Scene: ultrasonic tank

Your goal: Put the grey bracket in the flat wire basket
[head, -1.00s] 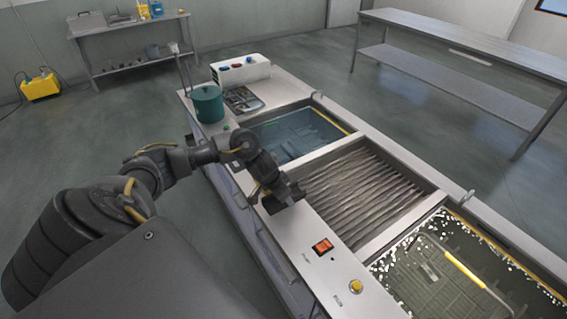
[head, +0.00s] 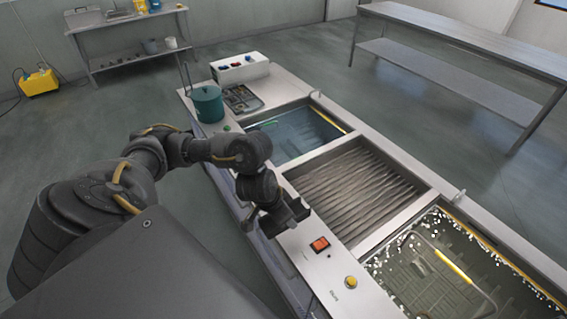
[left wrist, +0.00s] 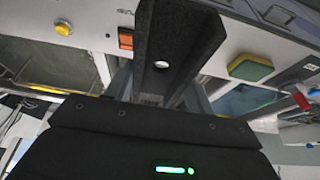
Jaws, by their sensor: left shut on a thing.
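The grey bracket (left wrist: 178,40) is a dark grey angled piece with a round hole, large in the left wrist view. My left gripper (head: 284,218) is shut on it, above the front ledge of the tank bench beside the ribbed middle bay. In the head view the bracket is hard to tell from the dark gripper. A wire handle with a yellow grip (head: 453,266) stands over the right-hand tank; the flat wire basket itself is not clear under the water. My right gripper is not in view.
The ledge carries an orange switch (head: 319,244) and a yellow button (head: 351,282). The ribbed bay (head: 350,185) lies between the blue tank (head: 290,135) and the bubbling right tank. A green pot (head: 207,104) stands at the far left end.

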